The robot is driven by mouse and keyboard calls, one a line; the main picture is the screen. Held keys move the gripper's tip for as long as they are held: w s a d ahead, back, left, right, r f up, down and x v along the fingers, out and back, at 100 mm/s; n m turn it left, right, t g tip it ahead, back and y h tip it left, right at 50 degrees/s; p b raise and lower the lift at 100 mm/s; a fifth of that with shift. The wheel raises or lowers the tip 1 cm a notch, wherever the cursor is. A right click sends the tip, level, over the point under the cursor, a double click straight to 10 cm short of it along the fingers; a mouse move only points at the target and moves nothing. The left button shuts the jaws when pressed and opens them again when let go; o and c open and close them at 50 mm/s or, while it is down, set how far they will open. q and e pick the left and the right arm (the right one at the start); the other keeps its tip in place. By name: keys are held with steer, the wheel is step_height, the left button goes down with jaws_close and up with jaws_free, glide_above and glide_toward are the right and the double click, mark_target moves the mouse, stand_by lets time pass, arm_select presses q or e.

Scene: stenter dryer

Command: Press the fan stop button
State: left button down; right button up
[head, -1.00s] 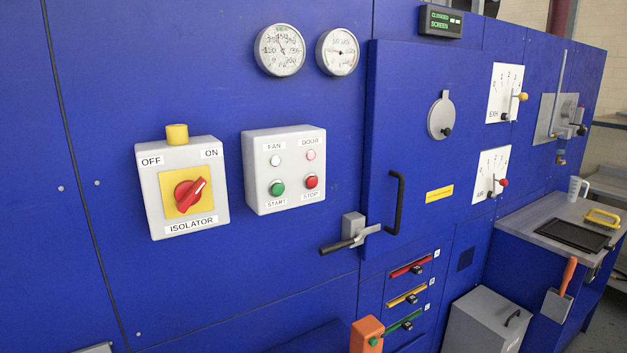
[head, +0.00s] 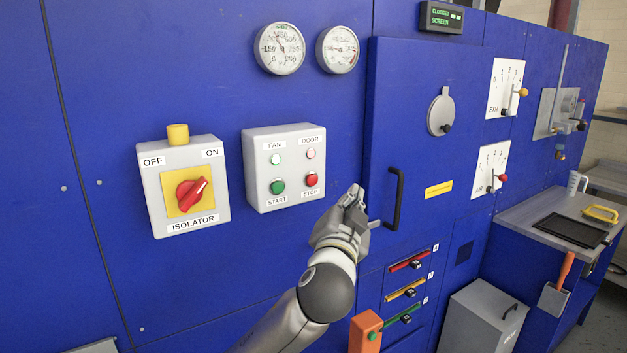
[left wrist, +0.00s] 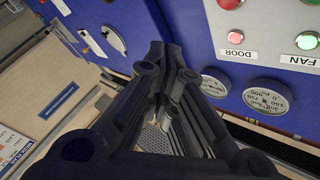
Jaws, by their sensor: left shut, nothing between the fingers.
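The fan control box (head: 262,158) is grey, mounted on the blue panel, with FAN and DOOR lamps above two buttons. The red stop button (head: 312,180) is at its lower right and the green start button (head: 277,186) at its lower left. My left gripper (head: 355,192) is shut and empty, below and right of the stop button and apart from it, in front of the door latch, which it mostly hides. In the left wrist view the shut fingers (left wrist: 172,62) are beside the box (left wrist: 270,22), which appears turned over at the upper right. My right gripper is not in view.
The isolator box (head: 165,222) with its red knob stands left of the control box. A black door handle (head: 395,200) is just right of my left gripper. Two round gauges (head: 280,49) are above. An orange post (head: 366,332) stands low in front.

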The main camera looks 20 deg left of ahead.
mark_target(312, 180)
arm_select(q)
steer(key=shift+r, duration=0.35)
steer(key=shift+w+a, duration=0.9)
steer(key=shift+a, duration=0.25)
steer(key=shift+w+a, duration=0.95)
steer(key=shift+a, duration=0.25)
steer(key=shift+w+a, duration=0.9)
steer(key=shift+a, duration=0.25)
steer(key=shift+w+a, duration=0.25)
steer(key=shift+a, duration=0.05)
steer(key=shift+w+a, duration=0.3)
steer(key=shift+a, duration=0.15)
steer(key=shift+s+d, duration=0.55)
steer(key=shift+d, duration=0.15)
